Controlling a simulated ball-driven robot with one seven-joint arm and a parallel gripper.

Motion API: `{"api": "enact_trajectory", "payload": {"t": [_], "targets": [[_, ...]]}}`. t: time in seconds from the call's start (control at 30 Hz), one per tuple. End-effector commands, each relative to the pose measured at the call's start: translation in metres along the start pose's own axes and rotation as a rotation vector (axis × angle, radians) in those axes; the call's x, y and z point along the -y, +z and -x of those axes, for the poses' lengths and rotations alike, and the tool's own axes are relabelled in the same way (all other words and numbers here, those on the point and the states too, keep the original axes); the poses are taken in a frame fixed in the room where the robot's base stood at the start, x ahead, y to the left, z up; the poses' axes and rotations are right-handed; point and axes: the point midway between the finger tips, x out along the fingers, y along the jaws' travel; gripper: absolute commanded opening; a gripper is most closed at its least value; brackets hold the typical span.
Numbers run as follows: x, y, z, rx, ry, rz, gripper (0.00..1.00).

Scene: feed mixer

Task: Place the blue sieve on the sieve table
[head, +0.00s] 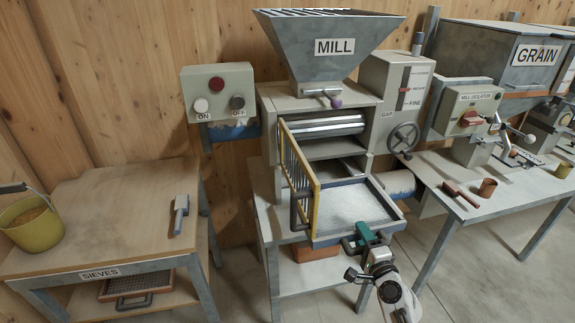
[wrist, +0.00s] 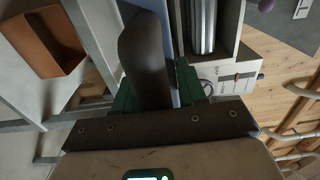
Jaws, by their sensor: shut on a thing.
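The blue sieve (head: 362,205), a tray with pale mesh and a blue-grey frame, sits level in the front of the mill (head: 325,120), below the rollers. My gripper (head: 366,238), with green fingers, is at the sieve's front right edge. In the wrist view my gripper (wrist: 155,90) is shut on the sieve's dark handle (wrist: 145,55). The sieve table (head: 110,215), labelled SIEVES, stands at the left with a wooden top. Its top carries a yellow bucket (head: 32,222) of grain at the left and a grey brush (head: 181,214) at the right; the middle is bare.
A yellow barred guard (head: 300,185) stands swung open on the sieve's left side. An orange-red sieve (head: 128,288) lies on the sieve table's lower shelf. An orange bin (head: 317,250) stands under the mill. A bench (head: 470,215) with tools is at the right.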

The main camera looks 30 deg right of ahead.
Motion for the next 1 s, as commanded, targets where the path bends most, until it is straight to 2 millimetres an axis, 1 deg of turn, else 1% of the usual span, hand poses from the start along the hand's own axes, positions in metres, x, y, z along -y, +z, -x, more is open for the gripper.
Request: {"api": "enact_trajectory", "payload": {"t": [0.17,0.27,0.37,0.47,0.5,0.6,0.7,0.83,0.9,1.0], "targets": [[0.002,0.000,-0.001,-0.001,-0.003,0.000,0.00],[-0.004,0.013,0.002,0.013,0.000,-0.003,0.00],[-0.014,0.041,0.010,0.039,0.004,-0.008,0.00],[-0.028,0.079,0.024,0.075,0.008,-0.014,0.00],[-0.034,0.094,0.032,0.090,0.010,-0.016,0.00],[-0.048,0.129,0.052,0.129,0.013,-0.018,0.00],[-0.060,0.160,0.076,0.167,0.014,-0.017,0.00],[-0.073,0.190,0.107,0.214,0.012,-0.013,0.00],[-0.078,0.202,0.122,0.235,0.010,-0.009,0.00],[-0.083,0.213,0.139,0.260,0.005,-0.005,0.00]]}}
